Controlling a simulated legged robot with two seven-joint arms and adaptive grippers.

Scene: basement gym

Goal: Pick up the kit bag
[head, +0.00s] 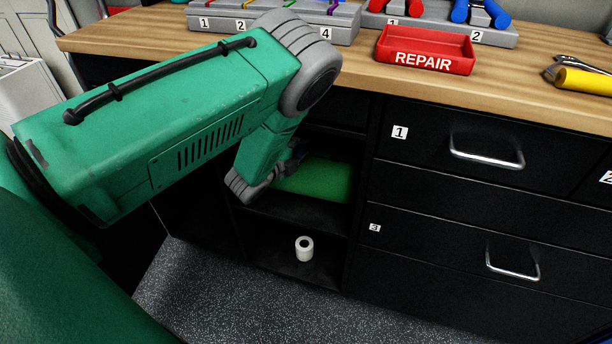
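A green, flat-looking item (318,180) lies in the upper part of the open shelf, left of the drawers. It may be the kit bag, but I cannot make out a handle or strap. No other bag shows. My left arm comes in from the left and bends down in front of the shelf, covering the left part of the green item. Of my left gripper (297,156), only a dark bit shows beside the forearm at the shelf opening. Its fingers are hidden, so I cannot tell whether it touches anything. My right gripper is out of view.
A white roll (304,248) stands on the lower shelf. Black drawers (450,150) with metal handles are to the right. The wooden bench top (360,62) above holds a red REPAIR tray (425,58), grey tool holders (330,25) and a yellow-handled tool (585,80). Speckled floor is clear in front.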

